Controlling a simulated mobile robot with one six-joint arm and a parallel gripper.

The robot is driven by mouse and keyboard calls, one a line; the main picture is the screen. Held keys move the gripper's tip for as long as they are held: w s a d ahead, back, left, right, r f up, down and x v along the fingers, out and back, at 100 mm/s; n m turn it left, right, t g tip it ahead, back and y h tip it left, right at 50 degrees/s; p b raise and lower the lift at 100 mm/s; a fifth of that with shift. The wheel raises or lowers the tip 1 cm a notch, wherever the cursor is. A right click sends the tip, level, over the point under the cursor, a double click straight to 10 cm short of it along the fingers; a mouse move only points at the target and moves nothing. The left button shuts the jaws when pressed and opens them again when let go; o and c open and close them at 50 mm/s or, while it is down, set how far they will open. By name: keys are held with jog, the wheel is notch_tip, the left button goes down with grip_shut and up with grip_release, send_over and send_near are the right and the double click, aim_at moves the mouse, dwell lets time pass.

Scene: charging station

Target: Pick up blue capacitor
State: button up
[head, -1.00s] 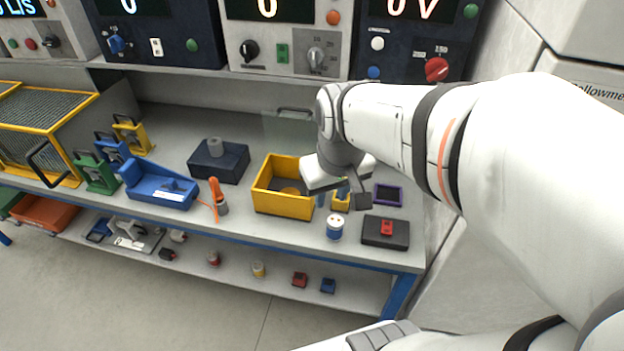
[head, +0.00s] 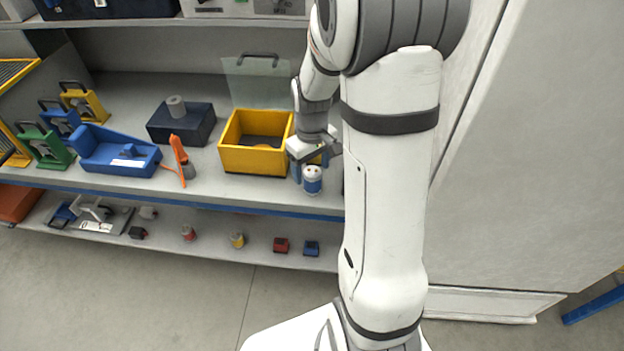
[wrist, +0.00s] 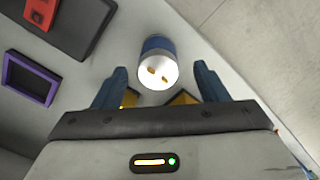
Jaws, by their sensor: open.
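The blue capacitor (head: 312,181), a short blue cylinder with a white top, stands upright near the front edge of the upper shelf. In the wrist view the blue capacitor (wrist: 158,65) shows its white top with two brass terminals, ahead of and roughly centred between my fingertips. My gripper (head: 311,163) is just behind and above it in the head view. In the wrist view my gripper (wrist: 161,78) has its two blue fingers wide apart with nothing held between them.
A yellow bin (head: 257,160) stands left of my gripper. In the wrist view a purple frame (wrist: 31,78) and a dark plate (wrist: 82,38) with a red block (wrist: 41,12) lie to the left. Several small parts sit on the lower shelf (head: 210,246).

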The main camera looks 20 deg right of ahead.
aim_at(313, 171)
jog(key=shift+d+f, duration=0.1)
jog(key=shift+f, duration=1.85)
jog(key=shift+c, duration=0.5)
jog(key=c, duration=1)
